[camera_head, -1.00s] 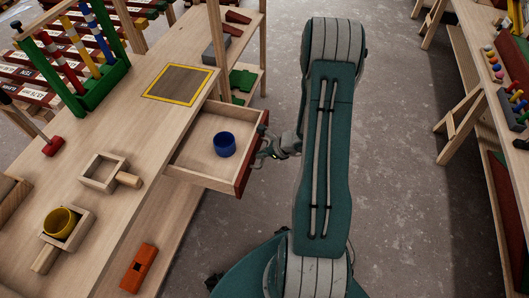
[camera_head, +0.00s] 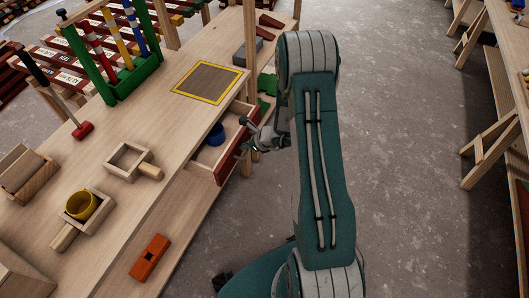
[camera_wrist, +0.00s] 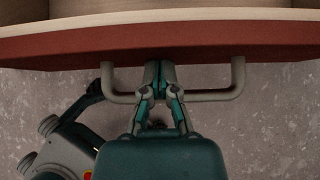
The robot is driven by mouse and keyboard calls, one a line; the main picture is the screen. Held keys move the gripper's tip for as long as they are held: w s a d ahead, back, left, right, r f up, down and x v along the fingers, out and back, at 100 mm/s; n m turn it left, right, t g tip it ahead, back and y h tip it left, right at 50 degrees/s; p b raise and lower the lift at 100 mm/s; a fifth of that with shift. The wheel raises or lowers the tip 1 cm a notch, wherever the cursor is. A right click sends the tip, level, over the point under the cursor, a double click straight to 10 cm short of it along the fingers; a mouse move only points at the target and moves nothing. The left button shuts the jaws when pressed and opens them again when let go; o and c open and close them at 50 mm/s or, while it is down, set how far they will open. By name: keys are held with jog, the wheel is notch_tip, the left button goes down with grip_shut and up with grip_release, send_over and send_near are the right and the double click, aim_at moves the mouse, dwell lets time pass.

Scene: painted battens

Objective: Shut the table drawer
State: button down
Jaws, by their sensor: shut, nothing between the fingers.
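The table drawer (camera_head: 213,166) is partly open, with its red front (camera_head: 236,149) standing out from the wooden table (camera_head: 160,125). A blue cup (camera_head: 216,134) is inside, partly hidden by the tabletop edge. My gripper (camera_head: 251,143) is at the outer side of the drawer front. In the wrist view, my gripper (camera_wrist: 159,68) is shut, its fingertips at the red front (camera_wrist: 200,42) between the two ends of the grey bar handle (camera_wrist: 215,97). I cannot tell whether the fingertips press on the front.
On the tabletop are a yellow-bordered square (camera_head: 206,82), a wooden box with a handle (camera_head: 128,160), a yellow cup (camera_head: 82,205) and a red-headed mallet (camera_head: 82,130). An orange block (camera_head: 150,257) lies lower down. Floor to the right is clear up to another bench.

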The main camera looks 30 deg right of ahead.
aim_at(220, 136)
jog(key=w+a, duration=0.4)
jog(key=w, duration=0.1)
jog(key=w+a, duration=0.2)
jog(key=shift+w, duration=0.35)
jog(key=shift+w+a, duration=0.1)
jog(key=shift+r, duration=0.1)
